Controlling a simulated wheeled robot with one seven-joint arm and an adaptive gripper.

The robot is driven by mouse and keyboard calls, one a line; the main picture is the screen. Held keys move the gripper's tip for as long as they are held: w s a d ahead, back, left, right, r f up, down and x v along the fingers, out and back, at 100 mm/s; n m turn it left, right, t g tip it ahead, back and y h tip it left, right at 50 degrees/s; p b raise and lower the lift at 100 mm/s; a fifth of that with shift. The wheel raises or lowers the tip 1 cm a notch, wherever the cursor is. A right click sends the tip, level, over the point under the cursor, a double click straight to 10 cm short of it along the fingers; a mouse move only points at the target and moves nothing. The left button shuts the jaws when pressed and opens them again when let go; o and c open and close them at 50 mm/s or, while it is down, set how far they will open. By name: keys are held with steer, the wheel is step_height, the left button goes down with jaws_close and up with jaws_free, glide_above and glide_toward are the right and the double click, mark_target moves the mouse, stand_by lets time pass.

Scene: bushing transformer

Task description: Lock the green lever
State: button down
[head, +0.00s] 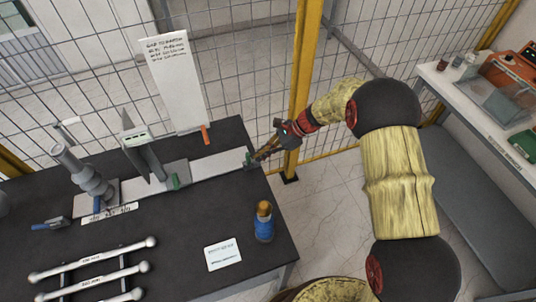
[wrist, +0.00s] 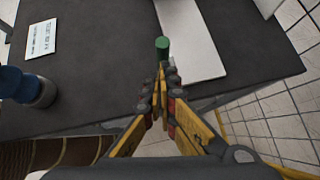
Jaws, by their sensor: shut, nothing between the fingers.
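A green lever (head: 247,158) stands at the right end of the white rail (head: 216,165) on the dark table. Its round green top also shows in the wrist view (wrist: 162,46), just beyond my fingertips. My gripper (head: 256,157) is shut and empty, reaching in from the right beside this lever. In the wrist view my gripper (wrist: 161,72) has its fingertips together right by the lever; whether they touch it I cannot tell. A second green handle (head: 175,181) is further left, at the foot of a grey upright part.
An orange-red lever (head: 205,135) stands behind the rail, by a white sign (head: 177,80). A blue bottle (head: 263,224) and a white card (head: 223,254) are at the front right. White rods (head: 100,283) lie at the front left. A yellow post (head: 304,80) and mesh fence stand behind.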

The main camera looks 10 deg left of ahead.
mark_target(249, 161)
stand_by(0.4)
steer(key=shift+s+a+r+h+p, duration=0.2)
steer(key=shift+a+h+p, duration=0.15)
steer(key=shift+p, duration=0.3)
steer(key=shift+a+r+h+p, duration=0.2)
steer(key=shift+h+p, duration=0.15)
steer(key=shift+p, duration=0.25)
steer(key=a+r+t+h+p, duration=0.1)
steer(key=p, duration=0.3)
steer(key=shift+s+a+h, duration=0.15)
steer(key=shift+s+h, duration=0.25)
steer(key=s+a+f+t+h+p, duration=0.1)
steer(key=s+a+f+h+p, duration=0.1)
steer(key=a, duration=0.4)
steer(key=shift+s+a+p, duration=0.3)
steer(key=shift+s+p, duration=0.3)
steer(key=shift+p, duration=0.8)
steer(key=shift+f, duration=0.15)
